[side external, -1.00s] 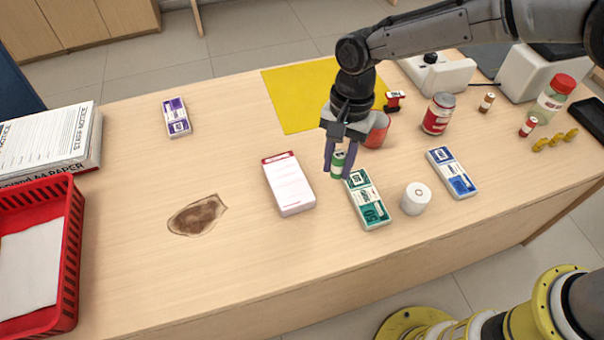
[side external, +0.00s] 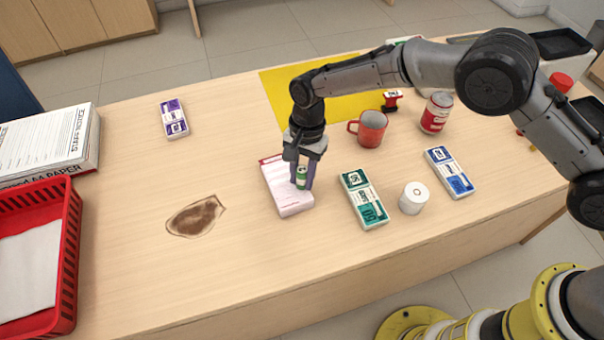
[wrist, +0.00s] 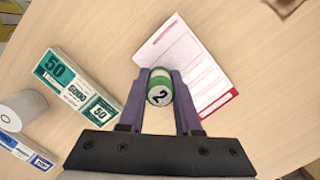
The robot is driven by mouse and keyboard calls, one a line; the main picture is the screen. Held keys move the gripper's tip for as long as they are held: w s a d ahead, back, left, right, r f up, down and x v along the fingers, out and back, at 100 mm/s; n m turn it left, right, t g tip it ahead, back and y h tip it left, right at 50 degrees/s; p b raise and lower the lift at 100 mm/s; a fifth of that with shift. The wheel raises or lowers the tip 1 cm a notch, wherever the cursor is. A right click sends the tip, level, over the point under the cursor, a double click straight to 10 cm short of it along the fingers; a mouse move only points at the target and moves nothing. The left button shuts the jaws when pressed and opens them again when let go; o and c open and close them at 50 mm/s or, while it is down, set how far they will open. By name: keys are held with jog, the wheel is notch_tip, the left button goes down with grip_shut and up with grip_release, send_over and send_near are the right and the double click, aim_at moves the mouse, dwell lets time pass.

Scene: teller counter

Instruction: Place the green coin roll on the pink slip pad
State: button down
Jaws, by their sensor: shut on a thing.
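The green coin roll (side external: 301,178) is upright between the fingers of my gripper (side external: 302,182), which is shut on it. In the wrist view the roll (wrist: 160,88) shows its end, marked with a 2, between the two purple fingers of my gripper (wrist: 160,98). The pink slip pad (side external: 285,200) lies flat on the counter with a red header strip. In the wrist view the pad (wrist: 190,62) extends behind and right of the roll.
Right of the pad lie a green banknote bundle (side external: 364,199), a white paper roll (side external: 414,198) and a blue bundle (side external: 451,172). A red mug (side external: 370,128) stands behind. A brown stain (side external: 196,216) and clear counter lie to the left, with a red basket (side external: 68,262) beyond.

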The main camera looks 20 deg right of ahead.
jog(key=shift+f, duration=0.1)
jog(key=c, duration=0.6)
grip_release()
notch_tip(320, 180, up, 12)
jog(key=w+d, duration=0.1)
jog(key=shift+w+d, duration=0.15)
